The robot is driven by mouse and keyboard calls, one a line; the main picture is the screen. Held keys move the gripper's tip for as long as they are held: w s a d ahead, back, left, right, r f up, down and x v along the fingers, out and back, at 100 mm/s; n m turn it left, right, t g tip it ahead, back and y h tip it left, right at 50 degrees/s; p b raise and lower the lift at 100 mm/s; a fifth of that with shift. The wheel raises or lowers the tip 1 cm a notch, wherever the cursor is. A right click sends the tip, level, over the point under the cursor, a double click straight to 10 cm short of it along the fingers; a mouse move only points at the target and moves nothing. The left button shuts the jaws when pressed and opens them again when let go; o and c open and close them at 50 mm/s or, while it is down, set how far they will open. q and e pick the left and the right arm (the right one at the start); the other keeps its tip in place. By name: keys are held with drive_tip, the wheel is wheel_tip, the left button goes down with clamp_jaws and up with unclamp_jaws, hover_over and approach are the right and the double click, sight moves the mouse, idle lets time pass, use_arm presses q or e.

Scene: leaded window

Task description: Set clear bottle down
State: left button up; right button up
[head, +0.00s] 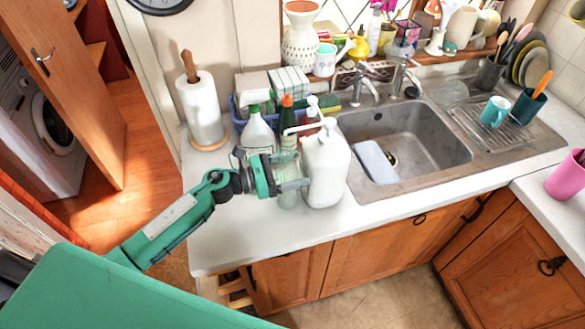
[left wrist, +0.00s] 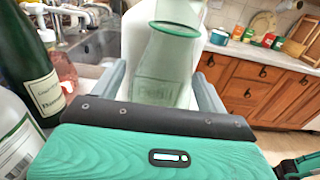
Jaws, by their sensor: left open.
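The clear bottle (head: 288,197) is see-through with a faint green tint. In the head view it shows at the counter just below my left gripper's fingers, partly hidden by them. In the left wrist view the clear bottle (left wrist: 165,72) looks upright, with a green ring near its top, between the two fingers. My left gripper (head: 298,172) is open, with a finger on either side of the bottle; its fingers also show in the left wrist view (left wrist: 163,88). I cannot tell whether the base touches the counter. My right gripper is not in view.
A large white pump jug (head: 325,172) stands close beyond the fingers. A white spray bottle (head: 257,133) and a dark green bottle (left wrist: 32,72) stand close by. A paper towel roll (head: 202,110) is behind left. The sink (head: 425,145) is right. The front-left counter (head: 232,238) is bare.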

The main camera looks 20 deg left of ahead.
use_arm(q)
drive_tip(key=shift+r, duration=0.2)
drive_tip(key=b+v, duration=0.5)
drive_tip(key=v, duration=0.7)
